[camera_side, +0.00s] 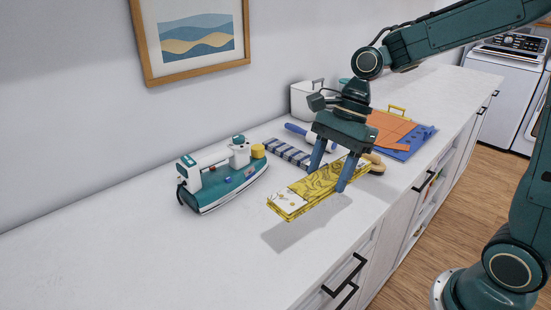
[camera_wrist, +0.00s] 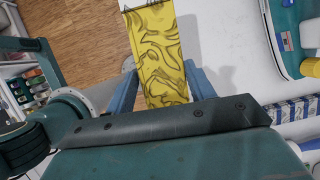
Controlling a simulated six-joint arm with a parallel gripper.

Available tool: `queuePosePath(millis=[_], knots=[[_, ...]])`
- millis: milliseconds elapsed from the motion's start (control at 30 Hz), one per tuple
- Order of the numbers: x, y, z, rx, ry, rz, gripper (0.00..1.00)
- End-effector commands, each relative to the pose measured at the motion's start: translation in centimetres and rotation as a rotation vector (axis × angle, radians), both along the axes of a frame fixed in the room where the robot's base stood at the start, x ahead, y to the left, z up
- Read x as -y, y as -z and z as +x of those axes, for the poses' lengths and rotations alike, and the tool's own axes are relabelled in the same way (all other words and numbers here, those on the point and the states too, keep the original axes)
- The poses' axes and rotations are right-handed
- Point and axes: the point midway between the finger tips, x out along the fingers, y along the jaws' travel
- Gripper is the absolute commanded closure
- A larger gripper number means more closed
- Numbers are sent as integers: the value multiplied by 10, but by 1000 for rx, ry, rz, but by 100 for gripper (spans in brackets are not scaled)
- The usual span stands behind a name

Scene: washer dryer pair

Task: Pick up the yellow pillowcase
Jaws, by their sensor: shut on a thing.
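The yellow pillowcase (camera_side: 310,190) is folded into a flat, long bundle with a darker curling pattern and a pale, dotted end at the left. My gripper (camera_side: 331,171) is shut on it across its width, with one blue finger on each side. The bundle is above the white counter, with its shadow on the surface below and to the left. In the wrist view the pillowcase (camera_wrist: 160,55) stretches away between the fingers, and its far end is cut off by the top edge.
A teal and white iron (camera_side: 222,177) stands left of the pillowcase. A striped blue cloth (camera_side: 288,153) lies behind it. Orange and blue folded items (camera_side: 405,140), a wooden-handled brush (camera_side: 374,163) and a white container (camera_side: 306,98) are farther back. The counter's near left (camera_side: 130,250) is clear.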

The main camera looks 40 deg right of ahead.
Motion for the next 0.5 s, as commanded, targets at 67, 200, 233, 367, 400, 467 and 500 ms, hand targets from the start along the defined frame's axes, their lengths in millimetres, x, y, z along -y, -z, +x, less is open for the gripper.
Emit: queuePosePath(millis=[67, 200, 233, 367, 400, 467, 500], knots=[[0, -17, 1, 5, 0, 1, 70], [0, -37, 1, 3, 0, 1, 70], [0, -40, 1, 2, 1, 1, 70], [0, -50, 1, 1, 0, 1, 70], [0, -52, 0, 1, 0, 1, 70], [0, -54, 0, 1, 0, 1, 70], [0, -55, 0, 1, 0, 1, 70]])
